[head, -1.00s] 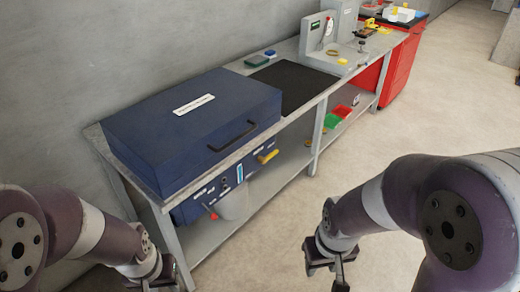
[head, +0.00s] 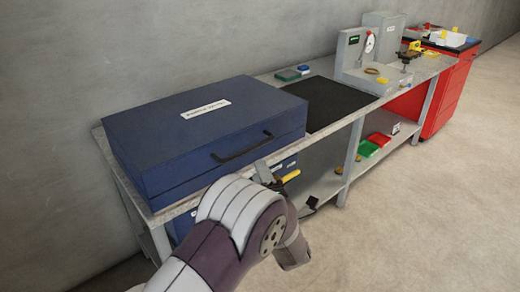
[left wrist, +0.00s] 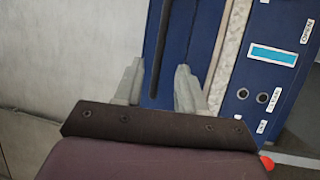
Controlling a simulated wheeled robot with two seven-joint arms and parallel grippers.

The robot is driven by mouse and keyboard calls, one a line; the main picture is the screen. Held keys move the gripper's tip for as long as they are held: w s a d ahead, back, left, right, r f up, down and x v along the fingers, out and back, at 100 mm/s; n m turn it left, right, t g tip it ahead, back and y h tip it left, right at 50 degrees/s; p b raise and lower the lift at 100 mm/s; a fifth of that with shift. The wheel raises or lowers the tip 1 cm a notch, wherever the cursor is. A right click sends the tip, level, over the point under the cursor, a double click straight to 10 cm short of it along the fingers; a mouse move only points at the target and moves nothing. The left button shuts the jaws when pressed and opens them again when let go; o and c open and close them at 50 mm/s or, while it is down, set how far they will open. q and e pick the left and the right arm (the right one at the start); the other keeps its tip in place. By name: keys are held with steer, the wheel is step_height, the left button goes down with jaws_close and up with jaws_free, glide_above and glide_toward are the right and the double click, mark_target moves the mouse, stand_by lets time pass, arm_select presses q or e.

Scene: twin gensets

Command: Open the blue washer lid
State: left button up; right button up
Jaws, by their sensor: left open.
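The blue washer lid (head: 205,132) is a large dark blue box-like cover with a white label, lying closed on the bench. Its black bar handle (head: 242,150) is on the front face. My left gripper (head: 268,170) is just in front of and below the handle's right end, partly hidden by my arm. In the left wrist view, the two grey fingers of the left gripper (left wrist: 159,78) are apart, with the dark handle bar (left wrist: 160,45) running between them in the picture. I cannot tell whether they touch it. My right gripper is not in view.
The grey bench (head: 422,72) runs along the wall. A control panel (left wrist: 275,65) with a display is below the bench edge. A black mat (head: 325,103) and a grey fixture (head: 378,75) are to the right. A red cabinet (head: 450,95) stands at the far end. The floor in front is clear.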

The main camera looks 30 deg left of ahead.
mark_target(250, 149)
arm_select(q)
steer(key=x, duration=1)
steer(key=shift+f, duration=0.1)
jaws_close()
